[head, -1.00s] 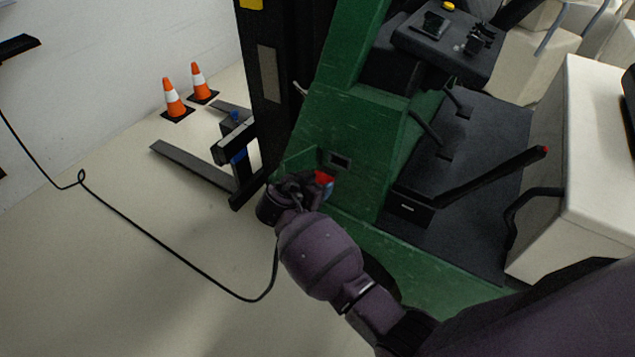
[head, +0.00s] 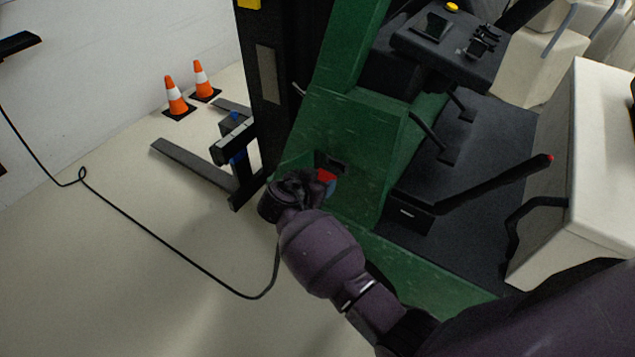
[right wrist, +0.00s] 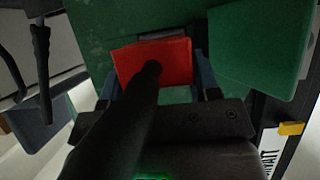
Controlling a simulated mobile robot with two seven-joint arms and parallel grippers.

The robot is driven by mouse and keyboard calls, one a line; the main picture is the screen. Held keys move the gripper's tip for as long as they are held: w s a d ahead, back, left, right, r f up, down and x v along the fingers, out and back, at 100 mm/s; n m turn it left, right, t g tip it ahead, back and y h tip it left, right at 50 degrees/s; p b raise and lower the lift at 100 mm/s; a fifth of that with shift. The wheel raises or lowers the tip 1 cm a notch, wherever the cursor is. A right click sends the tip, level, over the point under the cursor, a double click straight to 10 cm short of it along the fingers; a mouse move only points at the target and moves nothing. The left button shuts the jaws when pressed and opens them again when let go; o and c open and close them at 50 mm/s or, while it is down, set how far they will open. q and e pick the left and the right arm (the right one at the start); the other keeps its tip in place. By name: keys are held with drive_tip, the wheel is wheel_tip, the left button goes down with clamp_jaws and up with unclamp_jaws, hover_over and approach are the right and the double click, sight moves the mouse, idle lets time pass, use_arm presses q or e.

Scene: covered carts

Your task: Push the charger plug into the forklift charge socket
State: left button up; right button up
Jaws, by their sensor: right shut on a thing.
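The red charger plug (head: 326,175) is in my right gripper (head: 319,186), which is shut on it. In the right wrist view the plug (right wrist: 178,58) shows as a red block between the blue-grey fingers (right wrist: 157,82), its black cable running back toward the camera. The forklift (head: 355,185) has a green body. A dark recess, apparently the charge socket (head: 331,162), is on its panel just above the plug. The plug partly covers it. I cannot tell whether they touch; the plug's front end is hidden. My left gripper is not in view.
The black cable (head: 155,233) runs from the left wall across the floor to my right gripper. A green flap (right wrist: 262,50) stands beside the plug in the wrist view. The black mast (head: 268,90) is left of the socket. Two orange cones (head: 175,96) stand farther back.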

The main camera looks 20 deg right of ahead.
sight(330, 171)
use_arm(q)
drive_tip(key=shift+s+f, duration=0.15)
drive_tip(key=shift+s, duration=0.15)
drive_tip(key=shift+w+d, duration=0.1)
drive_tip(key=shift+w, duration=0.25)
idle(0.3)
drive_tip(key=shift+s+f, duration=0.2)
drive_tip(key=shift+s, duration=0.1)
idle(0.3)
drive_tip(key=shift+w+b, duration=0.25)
drive_tip(key=shift+b, duration=0.05)
use_arm(e)
drive_tip(key=shift+w+d, duration=0.4)
drive_tip(key=shift+d, duration=0.05)
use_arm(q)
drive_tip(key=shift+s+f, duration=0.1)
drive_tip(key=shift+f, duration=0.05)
use_arm(e)
drive_tip(key=shift+w+d, duration=0.25)
drive_tip(key=shift+d, duration=0.05)
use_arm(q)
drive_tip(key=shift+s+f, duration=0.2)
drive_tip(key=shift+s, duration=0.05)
use_arm(e)
drive_tip(key=shift+w+d, duration=0.2)
drive_tip(key=shift+d, duration=0.1)
